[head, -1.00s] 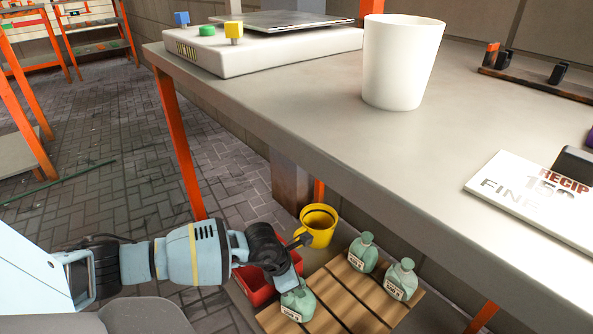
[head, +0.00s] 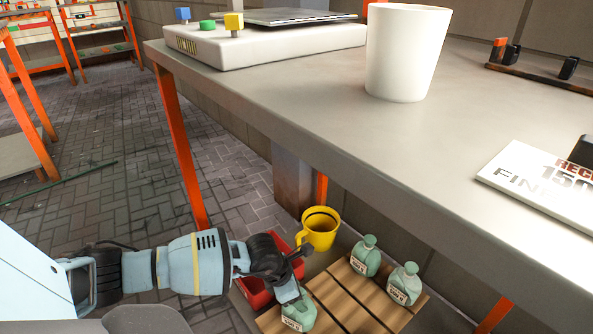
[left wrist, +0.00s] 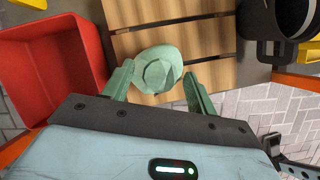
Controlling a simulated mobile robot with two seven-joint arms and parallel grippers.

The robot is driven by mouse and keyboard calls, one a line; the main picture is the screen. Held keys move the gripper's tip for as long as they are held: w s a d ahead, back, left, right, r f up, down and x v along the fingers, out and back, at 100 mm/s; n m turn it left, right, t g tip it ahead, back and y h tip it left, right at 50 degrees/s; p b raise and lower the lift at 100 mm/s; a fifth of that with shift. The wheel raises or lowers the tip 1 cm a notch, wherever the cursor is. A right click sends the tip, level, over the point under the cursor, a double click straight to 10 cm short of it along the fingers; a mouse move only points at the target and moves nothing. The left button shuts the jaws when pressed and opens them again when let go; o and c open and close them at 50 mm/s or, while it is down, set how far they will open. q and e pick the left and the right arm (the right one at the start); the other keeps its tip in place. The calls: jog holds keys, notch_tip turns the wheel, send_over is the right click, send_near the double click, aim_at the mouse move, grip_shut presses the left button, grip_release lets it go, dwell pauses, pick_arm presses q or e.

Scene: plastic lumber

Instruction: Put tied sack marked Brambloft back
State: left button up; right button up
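Three pale green tied sacks with small labels are under the table; the labels are too small to read, so I cannot tell which is Brambloft. The nearest sack (head: 299,315) is at the front left of a slatted wooden pallet (head: 352,302). The other two sacks, one (head: 366,259) further back and one (head: 404,286) to the right, stand upright on it. My left gripper (head: 287,293) is down at the nearest sack. In the left wrist view the sack's top (left wrist: 158,70) lies between the spread green fingers (left wrist: 158,88), which look open around it. My right gripper is out of view.
A red bin (head: 258,292) is left of the pallet, close to my gripper, and a yellow bucket (head: 318,232) stands behind it. The tabletop (head: 300,95) overhangs, with an orange leg (head: 180,145). A white cup (head: 405,55) and white device (head: 240,47) are on it.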

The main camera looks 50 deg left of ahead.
pick_arm(q)
jog(key=shift+r, duration=0.1)
jog(key=shift+s+r+p, duration=0.1)
jog(key=shift+r+p, duration=0.2)
jog(key=shift+r, duration=0.05)
jog(key=p+v, duration=0.5)
jog(key=v, duration=0.6)
jog(key=shift+r, duration=0.15)
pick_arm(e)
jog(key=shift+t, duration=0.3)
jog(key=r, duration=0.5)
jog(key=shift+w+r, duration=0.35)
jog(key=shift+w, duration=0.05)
pick_arm(q)
jog(key=shift+s, duration=0.15)
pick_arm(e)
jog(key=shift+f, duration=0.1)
